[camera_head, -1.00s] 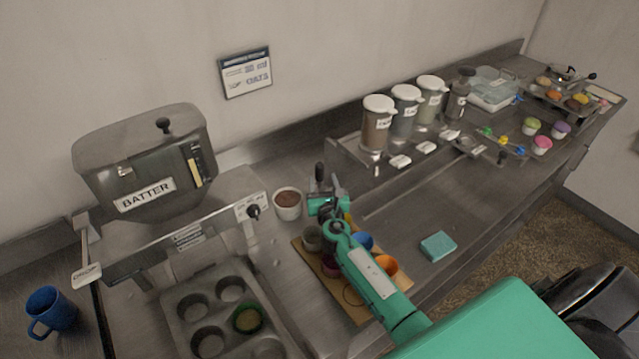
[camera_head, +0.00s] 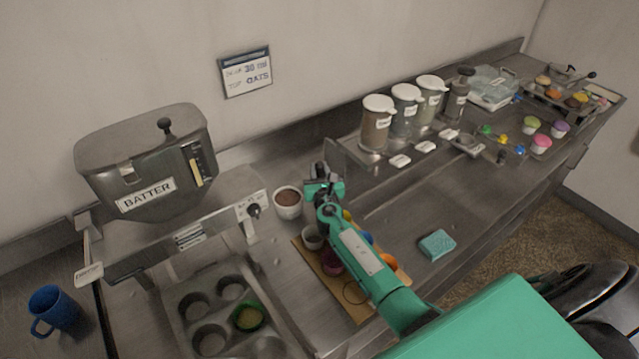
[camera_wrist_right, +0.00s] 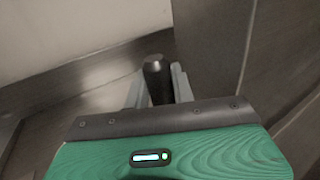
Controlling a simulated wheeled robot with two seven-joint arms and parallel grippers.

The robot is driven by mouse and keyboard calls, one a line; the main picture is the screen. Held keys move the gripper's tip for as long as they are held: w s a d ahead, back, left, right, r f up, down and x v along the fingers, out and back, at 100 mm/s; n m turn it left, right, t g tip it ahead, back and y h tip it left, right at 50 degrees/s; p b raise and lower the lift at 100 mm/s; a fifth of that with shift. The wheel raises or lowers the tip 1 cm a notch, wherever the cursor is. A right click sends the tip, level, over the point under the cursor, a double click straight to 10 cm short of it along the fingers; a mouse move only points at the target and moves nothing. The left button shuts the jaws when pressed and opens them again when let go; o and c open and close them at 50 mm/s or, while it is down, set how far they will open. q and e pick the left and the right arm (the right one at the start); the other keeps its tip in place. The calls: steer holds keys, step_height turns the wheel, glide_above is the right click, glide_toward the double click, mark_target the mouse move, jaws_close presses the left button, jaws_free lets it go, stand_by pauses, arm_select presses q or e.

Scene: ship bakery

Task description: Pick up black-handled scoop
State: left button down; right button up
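The black handle of the scoop (camera_wrist_right: 157,80) stands up between the two pale fingers of my right gripper (camera_wrist_right: 159,88) in the right wrist view. A finger lies close along each side of it. I cannot tell whether both fingers press on it. In the head view the right gripper (camera_head: 324,180) is behind the wooden board, to the right of a white cup with brown contents (camera_head: 288,202). The scoop's lower part is hidden by the gripper. My left gripper is not in view.
A board (camera_head: 352,300) with several small coloured cups lies under my right arm. A muffin tin (camera_head: 180,325) and the batter dispenser (camera_head: 150,165) are at left. Lidded jars (camera_head: 378,125) stand to the right. The counter around the teal sponge (camera_head: 436,244) is clear.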

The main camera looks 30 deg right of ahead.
step_height(320, 180, up, 12)
steer(key=p, duration=0.4)
steer(key=shift+r, duration=0.1)
step_height(320, 180, up, 16)
steer(key=b, duration=0.1)
stand_by(0.5)
stand_by(0.4)
